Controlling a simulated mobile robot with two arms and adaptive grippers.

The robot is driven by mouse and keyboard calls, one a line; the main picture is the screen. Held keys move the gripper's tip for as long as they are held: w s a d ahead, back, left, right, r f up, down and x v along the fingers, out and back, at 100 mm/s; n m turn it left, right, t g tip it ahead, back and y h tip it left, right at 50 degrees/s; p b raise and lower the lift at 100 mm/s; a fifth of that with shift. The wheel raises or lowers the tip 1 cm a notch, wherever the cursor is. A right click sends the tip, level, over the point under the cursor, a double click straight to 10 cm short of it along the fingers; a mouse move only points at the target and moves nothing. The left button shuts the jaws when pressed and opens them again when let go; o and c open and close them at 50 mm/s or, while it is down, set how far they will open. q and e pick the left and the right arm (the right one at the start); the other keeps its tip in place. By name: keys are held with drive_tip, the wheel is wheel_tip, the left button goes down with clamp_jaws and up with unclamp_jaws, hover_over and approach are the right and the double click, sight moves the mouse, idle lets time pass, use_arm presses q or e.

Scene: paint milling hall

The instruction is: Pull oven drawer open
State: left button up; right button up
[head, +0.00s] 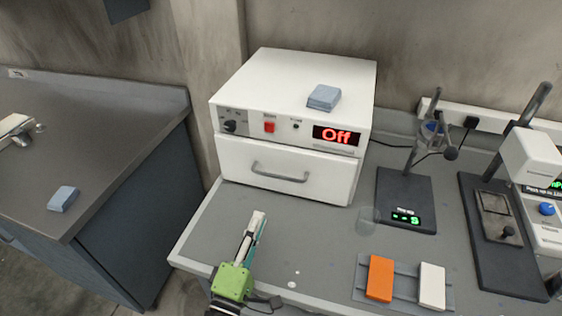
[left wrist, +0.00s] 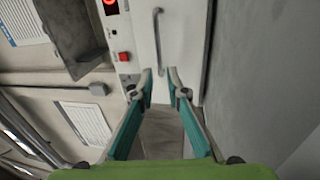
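The white oven (head: 292,80) stands on the grey bench, its display reading "Off". Its drawer (head: 330,185) has a plain white front and looks shut below the control panel. The grey bar handle (head: 280,174) runs across the drawer front. It also shows in the left wrist view (left wrist: 158,42), upright in that picture and beyond the fingertips. My left gripper (head: 257,216) is in front of the drawer, below the handle in the picture, apart from it. In the left wrist view my left gripper (left wrist: 160,74) is open with nothing between its fingers. My right gripper is not in view.
A blue-grey block (head: 323,97) lies on the oven. A clear beaker (head: 366,221), a black stand base (head: 407,200) and a tray (head: 373,268) with orange and white blocks are to the right. A dark counter (head: 100,120) stands left across a gap.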

sight(275, 176)
use_arm(q)
drive_tip(key=shift+x, duration=1.05)
drive_tip(key=p+x, duration=0.1)
drive_tip(key=x, duration=0.5)
drive_tip(key=p+x, duration=0.2)
drive_tip(key=x, duration=0.3)
drive_tip(key=shift+w+r, duration=0.25)
drive_tip(key=shift+w, duration=0.05)
drive_tip(key=shift+w+d, duration=0.15)
drive_tip(key=shift+w, duration=0.05)
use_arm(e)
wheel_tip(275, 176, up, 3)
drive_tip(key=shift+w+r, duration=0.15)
use_arm(q)
clamp_jaws()
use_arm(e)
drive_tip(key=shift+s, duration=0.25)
